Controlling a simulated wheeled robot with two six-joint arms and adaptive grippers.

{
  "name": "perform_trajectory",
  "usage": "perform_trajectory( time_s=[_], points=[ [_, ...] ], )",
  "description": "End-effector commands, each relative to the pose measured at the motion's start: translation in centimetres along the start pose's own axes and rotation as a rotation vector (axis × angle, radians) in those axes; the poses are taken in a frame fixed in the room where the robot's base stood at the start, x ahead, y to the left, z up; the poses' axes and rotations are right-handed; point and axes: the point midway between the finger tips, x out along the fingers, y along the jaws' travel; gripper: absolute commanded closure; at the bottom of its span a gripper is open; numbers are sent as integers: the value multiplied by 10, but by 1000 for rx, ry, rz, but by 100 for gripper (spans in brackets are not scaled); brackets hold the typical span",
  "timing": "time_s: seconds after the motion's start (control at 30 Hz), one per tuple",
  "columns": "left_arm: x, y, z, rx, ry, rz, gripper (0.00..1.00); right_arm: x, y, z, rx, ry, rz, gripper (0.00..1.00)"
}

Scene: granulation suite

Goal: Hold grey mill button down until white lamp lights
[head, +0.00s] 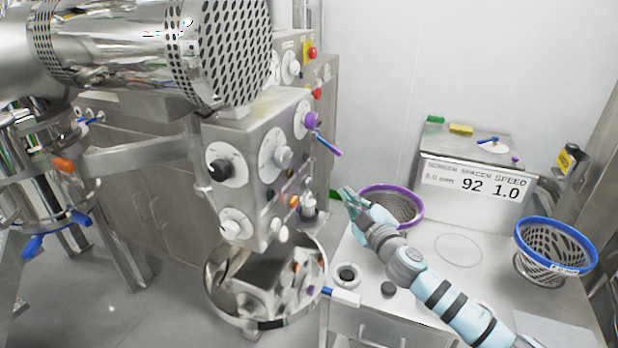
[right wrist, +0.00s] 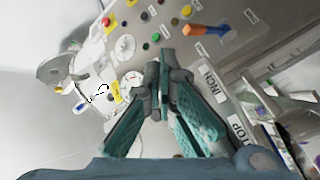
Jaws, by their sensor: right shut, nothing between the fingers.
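The mill's control box (head: 258,180) stands left of centre in the head view, with knobs and small coloured buttons on its faces. I cannot tell which control is the grey mill button or the white lamp, and I see no clearly lit lamp. My right gripper (head: 350,194) is shut and empty, right of the box and apart from it. In the right wrist view the gripper (right wrist: 162,76) points toward a panel (right wrist: 215,50) with green, yellow, black and red buttons. Its fingers hide part of that panel. My left gripper is not in view.
A purple-rimmed basket (head: 416,222) stands close behind my right gripper. A blue-rimmed basket (head: 556,222) is on the bench's right. A steel bowl (head: 212,300) hangs below the box. A perforated steel drum (head: 222,50) is above. The white bench (head: 440,285) has some free room.

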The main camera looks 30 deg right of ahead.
Motion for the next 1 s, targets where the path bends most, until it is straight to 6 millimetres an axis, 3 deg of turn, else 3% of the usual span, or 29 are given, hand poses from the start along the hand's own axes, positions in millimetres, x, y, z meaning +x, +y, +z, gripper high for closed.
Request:
perform_trajectory(
  time_s=[0.03,0.23,0.5,1.0],
  points=[
    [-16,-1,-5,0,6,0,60,6,3,-9,7,-3,1,100],
    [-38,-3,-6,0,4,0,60,26,-14,-24,4,-1,-1,100],
    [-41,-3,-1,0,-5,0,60,41,-29,-32,-1,-1,0,100],
    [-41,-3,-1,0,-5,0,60,42,-30,-31,-2,-2,-1,100]
  ],
)
